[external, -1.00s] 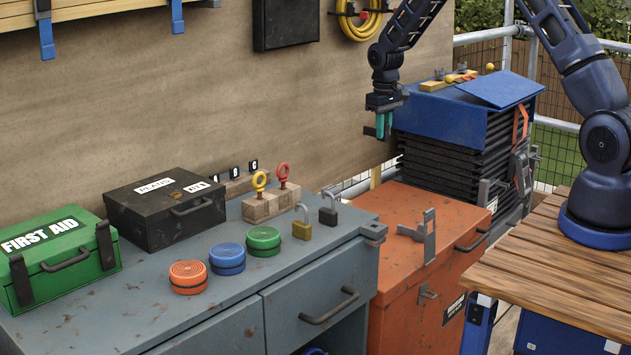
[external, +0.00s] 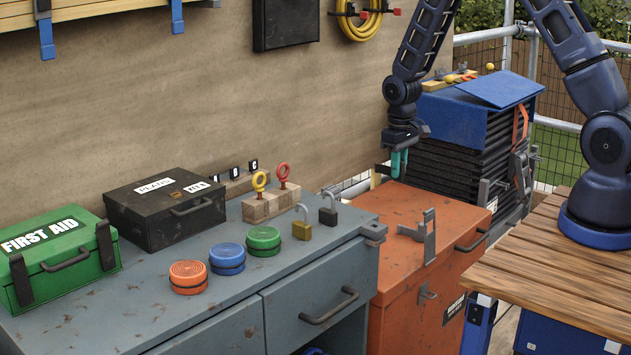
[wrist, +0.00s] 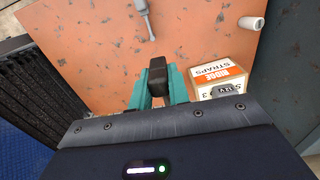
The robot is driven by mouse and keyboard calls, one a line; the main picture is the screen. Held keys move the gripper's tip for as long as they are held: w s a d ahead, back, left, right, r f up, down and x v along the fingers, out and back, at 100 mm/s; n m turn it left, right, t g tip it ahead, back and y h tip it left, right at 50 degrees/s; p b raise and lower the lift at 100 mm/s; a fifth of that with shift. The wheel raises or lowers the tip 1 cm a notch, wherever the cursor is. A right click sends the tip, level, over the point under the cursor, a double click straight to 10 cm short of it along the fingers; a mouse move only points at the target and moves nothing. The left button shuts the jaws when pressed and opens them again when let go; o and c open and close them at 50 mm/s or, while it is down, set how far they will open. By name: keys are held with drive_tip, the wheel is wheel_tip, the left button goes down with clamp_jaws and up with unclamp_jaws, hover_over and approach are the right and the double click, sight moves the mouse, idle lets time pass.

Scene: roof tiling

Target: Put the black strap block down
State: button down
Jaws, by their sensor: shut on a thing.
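My gripper (external: 399,164) has teal fingers pointing down above the back part of the orange chest (external: 405,210). In the wrist view my gripper (wrist: 157,84) is shut on the black strap block (wrist: 157,63). The block is a small dark piece between the two fingertips, with its end showing past them. I cannot tell whether the block touches the orange surface below.
A cardboard box marked RIDGE STRAPS (wrist: 222,78) is close right of the fingers in the wrist view. A black ribbed stack with a blue cover (external: 450,115) stands right of my gripper. A grey bracket (external: 425,235) sits on the chest. The grey cabinet (external: 330,270) is left.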

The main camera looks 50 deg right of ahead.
wheel_tip(320, 180, down, 13)
drive_tip(key=shift+r, duration=0.1)
idle(0.6)
drive_tip(key=shift+f, duration=0.6)
drive_tip(key=c, duration=1.3)
unclamp_jaws()
drive_tip(key=shift+r, duration=0.1)
